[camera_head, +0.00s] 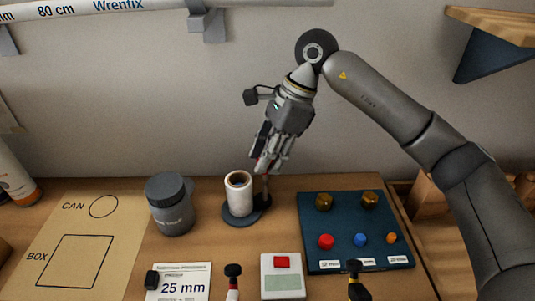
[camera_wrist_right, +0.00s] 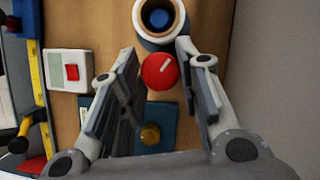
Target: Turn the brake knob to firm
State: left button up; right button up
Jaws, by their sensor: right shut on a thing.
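The red brake knob (camera_wrist_right: 157,74) shows in the right wrist view, with a white pointer line toward its upper right. It sits at the top of a thin post (camera_head: 265,187) beside the roll on its dark round stand (camera_head: 240,218). My right gripper (camera_head: 266,163) points down over that post, its fingers on either side of the knob and closed on it. The fingers hide most of the knob in the head view. The scale marks for firm cannot be read. My left gripper is not in view.
The white roll (camera_head: 239,195) stands left of the post. A grey lidded jar (camera_head: 172,208) is further left. A dark blue board (camera_head: 312,213) with several coloured knobs lies to the right. A white device with a red button (camera_head: 281,285) and a 25 mm card (camera_head: 180,282) lie in front.

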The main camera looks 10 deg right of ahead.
jog(key=shift+n, duration=0.3)
jog(key=n+g, duration=0.1)
jog(key=n, duration=0.1)
jog(key=shift+w+n, duration=0.1)
jog(key=shift+n, duration=0.2)
jog(key=shift+w+n+g+h+b, duration=0.1)
jog(key=shift+n+g+h+b, duration=0.4)
jog(key=shift+n, duration=1.5)
jog(key=shift+g, duration=0.3)
jog(key=o, duration=1)
